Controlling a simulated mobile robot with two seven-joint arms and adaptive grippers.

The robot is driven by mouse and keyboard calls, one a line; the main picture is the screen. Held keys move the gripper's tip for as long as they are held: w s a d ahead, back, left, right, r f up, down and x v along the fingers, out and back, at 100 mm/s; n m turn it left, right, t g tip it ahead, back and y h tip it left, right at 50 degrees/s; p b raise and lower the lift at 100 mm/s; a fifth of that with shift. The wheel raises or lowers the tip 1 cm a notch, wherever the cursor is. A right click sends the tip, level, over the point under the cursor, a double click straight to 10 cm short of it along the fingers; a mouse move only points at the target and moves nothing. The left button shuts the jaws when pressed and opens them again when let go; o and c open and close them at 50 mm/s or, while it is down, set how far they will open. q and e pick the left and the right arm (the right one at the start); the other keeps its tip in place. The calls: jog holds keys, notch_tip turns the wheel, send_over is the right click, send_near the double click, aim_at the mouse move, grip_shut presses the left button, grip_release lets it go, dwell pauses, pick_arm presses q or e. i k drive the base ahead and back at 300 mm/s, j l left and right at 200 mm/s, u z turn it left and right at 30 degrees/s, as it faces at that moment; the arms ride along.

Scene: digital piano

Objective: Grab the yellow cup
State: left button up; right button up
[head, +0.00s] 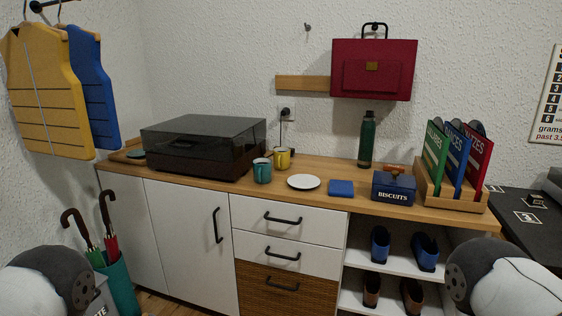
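The yellow cup (282,158) stands upright on the wooden top of the sideboard (340,172), near the middle of the head view. A teal cup (262,171) stands in front of it and to its left, very close to it. The yellow cup's lower left part is near the teal cup's rim. Neither of my grippers is in view. Only rounded white and dark parts of my arms show at the lower left and lower right corners, well away from the cups.
A record player (204,146) with a dark lid stands left of the cups. A white plate (303,182), a blue coaster (341,188), a biscuit tin (393,187), a green bottle (367,139) and a record rack (452,199) stand to the right. Bare wood lies behind the plate.

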aim_at(281, 155)
jog(key=i+z, duration=0.2)
jog(key=z, duration=0.15)
jog(key=i+j+z, duration=0.2)
jog(key=z, duration=0.2)
jog(key=i+j+z, duration=0.15)
jog(key=z, duration=0.2)
